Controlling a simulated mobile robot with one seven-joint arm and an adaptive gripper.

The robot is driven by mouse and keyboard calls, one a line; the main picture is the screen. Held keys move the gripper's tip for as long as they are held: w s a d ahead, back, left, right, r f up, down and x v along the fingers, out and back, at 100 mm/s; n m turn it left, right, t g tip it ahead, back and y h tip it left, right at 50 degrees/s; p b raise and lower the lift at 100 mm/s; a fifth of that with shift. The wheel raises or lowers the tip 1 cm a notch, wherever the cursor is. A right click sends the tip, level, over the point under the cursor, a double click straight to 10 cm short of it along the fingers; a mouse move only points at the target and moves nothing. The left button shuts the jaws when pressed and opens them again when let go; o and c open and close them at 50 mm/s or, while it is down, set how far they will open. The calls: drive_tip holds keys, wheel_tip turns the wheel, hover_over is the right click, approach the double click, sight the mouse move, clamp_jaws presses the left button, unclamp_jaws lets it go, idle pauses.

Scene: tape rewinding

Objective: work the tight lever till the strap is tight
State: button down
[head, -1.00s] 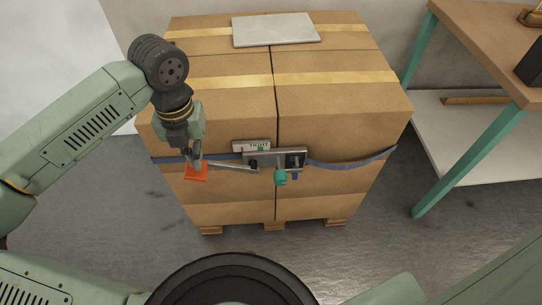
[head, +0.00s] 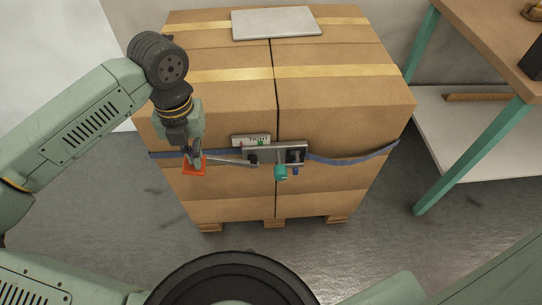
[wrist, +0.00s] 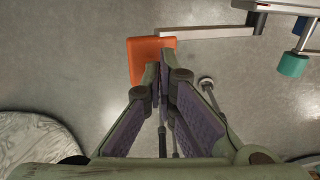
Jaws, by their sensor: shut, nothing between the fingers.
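The tight lever is a grey bar (head: 232,161) running left from the metal ratchet (head: 276,153) on the front of the boxes. It ends in an orange handle (head: 194,166), which also shows in the wrist view (wrist: 139,60). My gripper (head: 194,164) is shut and empty, with its fingertips right at the handle; in the wrist view (wrist: 158,68) they overlap the handle's lower right part. Whether they touch it I cannot tell. The blue strap (head: 345,160) runs around the boxes and sags at the right. A sign (head: 252,141) reading TIGHT, with a green mark, sits above the ratchet.
A teal knob (head: 281,172) hangs below the ratchet and shows in the wrist view (wrist: 293,64). The cardboard boxes (head: 325,105) stand on a pallet (head: 274,223). A bench with teal legs (head: 471,160) stands at the right. The floor in front is clear.

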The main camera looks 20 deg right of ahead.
drive_tip(key=shift+f+b, duration=2.7)
drive_tip(key=shift+r+p, duration=1.65)
drive_tip(key=shift+r, duration=1.9)
drive_tip(key=shift+f, duration=0.2)
drive_tip(key=shift+f+b, duration=3.35)
drive_tip(key=shift+b, duration=0.15)
drive_tip(key=shift+r+p, duration=1.8)
drive_tip(key=shift+r, duration=1.7)
drive_tip(key=shift+f, duration=0.1)
